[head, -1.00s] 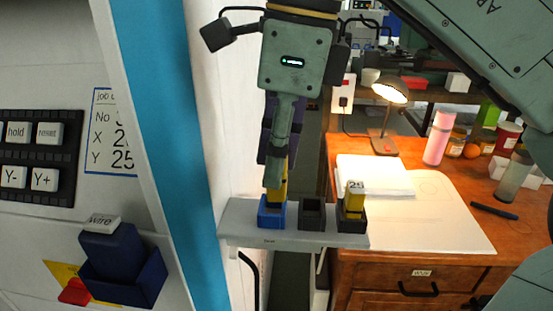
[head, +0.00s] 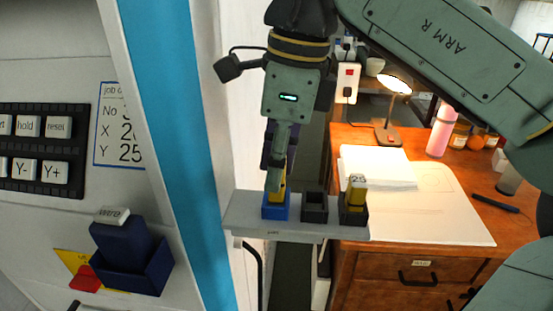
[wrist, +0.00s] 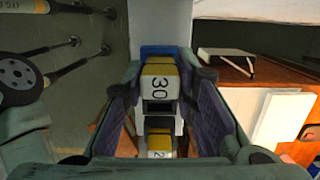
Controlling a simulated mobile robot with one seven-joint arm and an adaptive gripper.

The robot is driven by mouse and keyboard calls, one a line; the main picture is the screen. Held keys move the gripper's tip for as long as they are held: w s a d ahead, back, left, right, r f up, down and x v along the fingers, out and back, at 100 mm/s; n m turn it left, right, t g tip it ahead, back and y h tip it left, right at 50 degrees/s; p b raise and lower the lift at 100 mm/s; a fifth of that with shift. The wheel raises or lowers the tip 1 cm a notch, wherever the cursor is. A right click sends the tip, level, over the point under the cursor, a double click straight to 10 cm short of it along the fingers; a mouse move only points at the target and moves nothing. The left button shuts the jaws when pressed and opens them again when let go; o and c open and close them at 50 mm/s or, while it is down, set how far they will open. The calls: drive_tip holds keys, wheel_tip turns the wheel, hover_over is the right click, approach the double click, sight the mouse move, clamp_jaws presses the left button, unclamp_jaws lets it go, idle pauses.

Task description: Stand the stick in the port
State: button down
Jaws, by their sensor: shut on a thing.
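My gripper (head: 275,185) points down over the left end of a small pale shelf and is shut on a yellow stick (head: 283,187). The blue holder also shows behind the stick in the wrist view (wrist: 158,50). Which holder is the port is not labelled legibly.
The shelf (head: 250,226) also carries an empty black holder (head: 314,207) and a black holder (head: 353,216) with a yellow stick (head: 357,190) marked 25. A machine panel with keys (head: 35,155) and a dark blue box (head: 130,255) stands left; a wooden desk (head: 400,258) is right.

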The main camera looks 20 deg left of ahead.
drive_tip(key=shift+f, duration=0.4)
drive_tip(key=c, duration=1.3)
unclamp_jaws()
wheel_tip(320, 180, up, 13)
drive_tip(key=d+p, duration=0.1)
drive_tip(key=p, duration=0.3)
drive_tip(key=shift+w+d, duration=0.25)
drive_tip(key=shift+d, duration=0.1)
